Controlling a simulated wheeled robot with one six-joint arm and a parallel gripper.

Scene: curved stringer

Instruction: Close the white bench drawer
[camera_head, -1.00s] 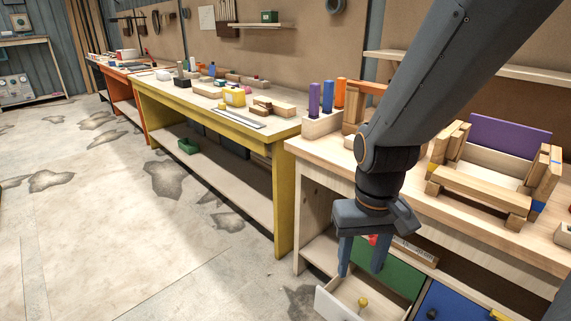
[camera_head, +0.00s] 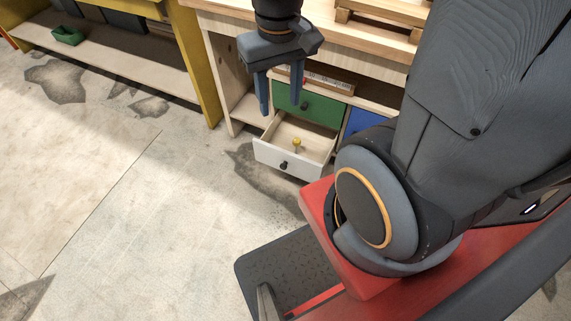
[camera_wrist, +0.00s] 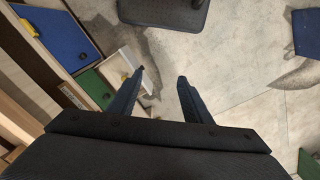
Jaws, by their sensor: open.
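The white drawer (camera_head: 276,161) is pulled out of the lower part of the wooden bench (camera_head: 226,24). It has a dark round knob on its front, and a small yellow object (camera_head: 296,144) lies inside. My gripper (camera_head: 279,110) is open and empty, pointing down above and in front of the bench, over the drawer area in the head view. In the wrist view my two fingers (camera_wrist: 163,75) are spread apart, and the white drawer (camera_wrist: 126,68) is to their left, partly hidden by the left finger.
A green drawer (camera_head: 310,103) sits above the white one and a blue drawer (camera_head: 357,122) to its right; both look shut. The yellow bench (camera_head: 198,62) stands to the left. Open concrete floor (camera_head: 120,190) lies in front. My red base is close to the white drawer's right side.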

